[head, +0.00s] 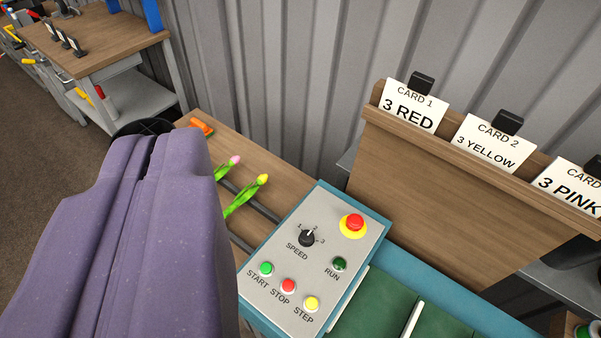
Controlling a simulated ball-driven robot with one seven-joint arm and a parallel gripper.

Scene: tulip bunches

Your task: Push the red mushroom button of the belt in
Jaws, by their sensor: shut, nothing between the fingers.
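The red mushroom button (355,222) sits on a yellow ring at the upper right of the grey control panel (315,290). Whether it is in or out, I cannot tell. The panel also bears a black SPEED knob (307,238), a dark green RUN lamp (340,263), and START (266,268), STOP (288,286) and STEP (311,303) buttons. My purple gripper (152,142) is shut and empty at the left. It is apart from the red button, which lies to its right in the picture, and hides part of the wooden table.
Two tulips, pink (234,160) and yellow (263,180), lie on the wooden surface left of the panel. A wooden board with cards (414,104) stands behind right. A green belt (375,311) runs beside the panel. A workbench (95,45) stands far left.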

